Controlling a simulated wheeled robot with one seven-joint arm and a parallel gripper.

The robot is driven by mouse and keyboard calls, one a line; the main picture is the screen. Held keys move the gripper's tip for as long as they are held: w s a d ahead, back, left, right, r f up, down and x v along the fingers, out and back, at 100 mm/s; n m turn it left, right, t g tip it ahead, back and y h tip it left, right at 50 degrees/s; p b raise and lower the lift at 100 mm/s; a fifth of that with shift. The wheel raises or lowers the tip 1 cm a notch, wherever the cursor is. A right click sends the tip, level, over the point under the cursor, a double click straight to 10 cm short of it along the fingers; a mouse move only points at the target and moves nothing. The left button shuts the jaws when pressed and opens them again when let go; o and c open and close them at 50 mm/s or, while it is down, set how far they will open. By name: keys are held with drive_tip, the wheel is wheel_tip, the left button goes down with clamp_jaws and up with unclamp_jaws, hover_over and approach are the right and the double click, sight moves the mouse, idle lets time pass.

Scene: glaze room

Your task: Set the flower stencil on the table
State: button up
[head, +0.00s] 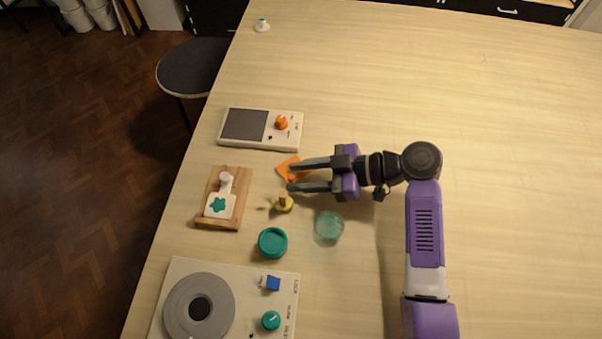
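A white paddle-like piece with a teal flower or star shape (219,206) lies on a wooden board (235,212) at the left of the table (500,170). It looks like the flower stencil, though the picture is too small to be sure. My gripper (290,177) is to the right of the board and above it in the picture. Its two fingers point left and stand apart. An orange flat piece (284,172) shows under and between the fingertips, and the upper finger partly hides it. I see nothing clearly clamped between the fingers.
A small yellow knobbed piece (284,205) sits just below the fingers. A teal round jar (272,242) and a clear glass cup (328,227) stand nearby. A white panel with an orange knob (262,129) and a wheel device (255,282) flank the board. The table's right side is clear.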

drive_tip(key=shift+r, duration=0.15)
drive_tip(key=b+v, duration=0.3)
drive_tip(key=v, duration=0.9)
drive_tip(key=shift+s, duration=0.15)
